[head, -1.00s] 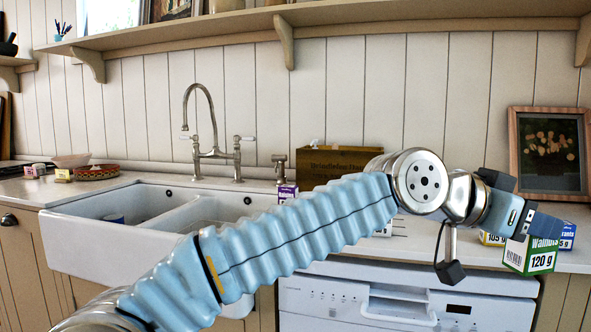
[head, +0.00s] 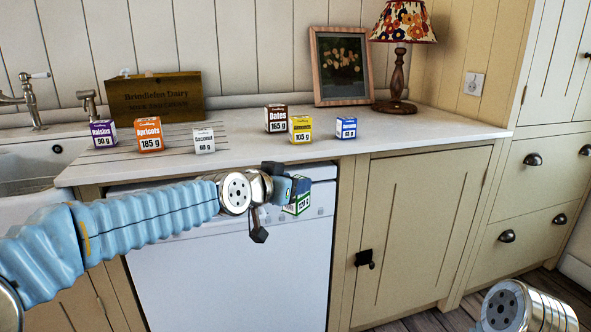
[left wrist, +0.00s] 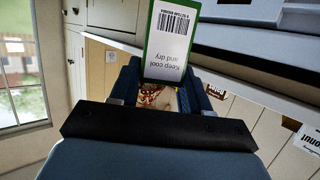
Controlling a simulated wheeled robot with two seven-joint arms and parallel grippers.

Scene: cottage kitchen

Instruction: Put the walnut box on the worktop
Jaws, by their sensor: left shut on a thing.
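The walnut box (head: 297,206), green and white, is held by my left gripper (head: 299,190). In the head view it shows in front of the dishwasher's upper right corner, below the line of the worktop's front edge. In the left wrist view, the walnut box (left wrist: 172,42) sits between the blue fingers of my left gripper (left wrist: 160,88), its barcode side facing the camera. The pale worktop (head: 430,128) lies beyond the gripper. My right gripper is out of view; only part of my right arm shows at the lower right.
On the worktop stand boxes of raisins (head: 103,134), apricots (head: 149,135), coconut (head: 204,141), dates (head: 276,119), almonds (head: 300,129) and a blue box (head: 346,128). A wooden crate (head: 155,98), picture frame (head: 341,66) and lamp (head: 398,75) stand behind. Worktop right of the blue box is clear.

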